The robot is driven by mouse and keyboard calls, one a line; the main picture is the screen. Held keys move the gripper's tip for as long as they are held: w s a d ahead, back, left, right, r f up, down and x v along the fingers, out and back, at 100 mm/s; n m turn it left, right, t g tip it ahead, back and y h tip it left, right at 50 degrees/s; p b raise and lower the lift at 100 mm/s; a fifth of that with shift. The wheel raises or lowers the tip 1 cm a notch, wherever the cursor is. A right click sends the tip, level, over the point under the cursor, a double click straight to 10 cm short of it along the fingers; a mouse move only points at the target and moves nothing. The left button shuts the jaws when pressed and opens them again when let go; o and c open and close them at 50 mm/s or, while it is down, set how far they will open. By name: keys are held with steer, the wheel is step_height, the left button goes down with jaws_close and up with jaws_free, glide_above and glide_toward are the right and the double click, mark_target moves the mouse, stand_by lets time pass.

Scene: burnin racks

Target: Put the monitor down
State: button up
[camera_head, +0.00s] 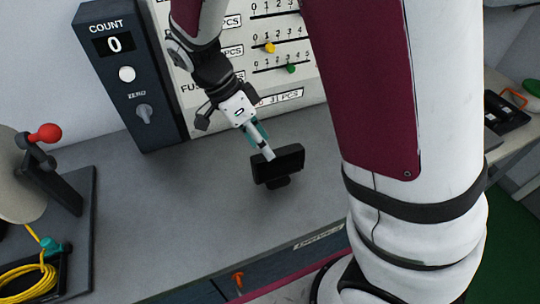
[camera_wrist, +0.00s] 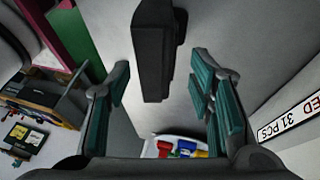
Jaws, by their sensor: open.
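The monitor (camera_head: 280,164) is a small black screen on a short stand with a dark foot. It appears to stand upright on the grey bench (camera_head: 195,205). My gripper (camera_head: 260,138) is just above and behind its top edge, at the end of the arm reaching down. In the wrist view the monitor (camera_wrist: 152,55) lies beyond and between the spread teal-padded fingers of my gripper (camera_wrist: 160,75). The fingers are apart and no pad is seen pressing on the monitor. The fingertips are partly hidden in the head view.
A dark count box (camera_head: 127,75) reading 0 and a white panel with sliders (camera_head: 290,85) stand behind. A fixture with a red knob (camera_head: 45,133) and yellow cable (camera_head: 25,280) is at left. The bench between is clear. A drawer front (camera_head: 190,293) lies below.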

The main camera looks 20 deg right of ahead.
mark_target(274, 162)
steer(key=shift+x, duration=3.55)
steer(key=shift+w, duration=0.1)
jaws_close()
